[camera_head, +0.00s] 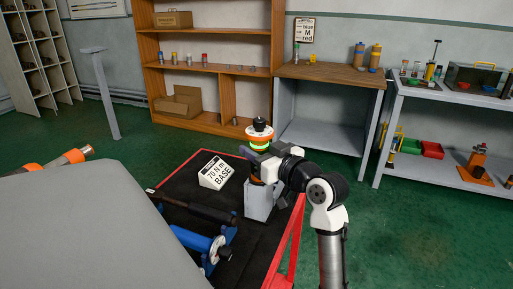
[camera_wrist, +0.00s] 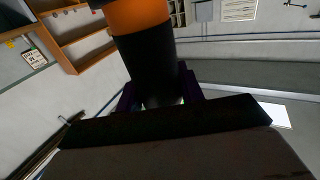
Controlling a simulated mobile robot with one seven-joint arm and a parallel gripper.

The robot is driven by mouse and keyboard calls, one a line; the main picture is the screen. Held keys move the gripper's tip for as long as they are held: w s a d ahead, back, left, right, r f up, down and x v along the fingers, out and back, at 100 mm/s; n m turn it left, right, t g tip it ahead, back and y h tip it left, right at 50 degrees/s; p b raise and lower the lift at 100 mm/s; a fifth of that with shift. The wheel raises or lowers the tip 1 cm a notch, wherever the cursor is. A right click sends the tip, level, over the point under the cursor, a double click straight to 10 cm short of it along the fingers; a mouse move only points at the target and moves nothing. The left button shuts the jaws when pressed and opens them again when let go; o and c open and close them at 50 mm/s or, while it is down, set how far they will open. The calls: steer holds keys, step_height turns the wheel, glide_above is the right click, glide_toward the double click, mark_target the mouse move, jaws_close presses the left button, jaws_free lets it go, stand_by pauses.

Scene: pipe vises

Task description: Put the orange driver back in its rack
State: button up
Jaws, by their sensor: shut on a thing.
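The orange driver (camera_wrist: 140,18) fills the upper middle of the wrist view, an orange band above a thick black body. My gripper (camera_wrist: 160,92) has its dark purple fingers closed on the lower black part of it. In the head view my gripper (camera_head: 246,154) is over the black-matted cart, just above a grey upright box (camera_head: 259,205). I cannot tell whether this box is the driver's rack.
A white sign reading "70 N m BASE" (camera_head: 215,172) stands left of the grey box. The red cart rail (camera_head: 288,245) runs close by my arm. Wooden shelves (camera_head: 215,70) and benches stand behind; green floor is open between.

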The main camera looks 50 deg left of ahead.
steer(key=o, duration=1.4)
steer(key=shift+f, duration=0.1)
steer(key=shift+c, duration=0.2)
steer(key=shift+f, duration=0.15)
steer(key=d+b, duration=0.2)
steer(key=d, duration=1.1)
steer(key=shift+w+d+b, duration=0.25)
steer(key=shift+d+b, duration=0.05)
steer(key=shift+d, duration=0.1)
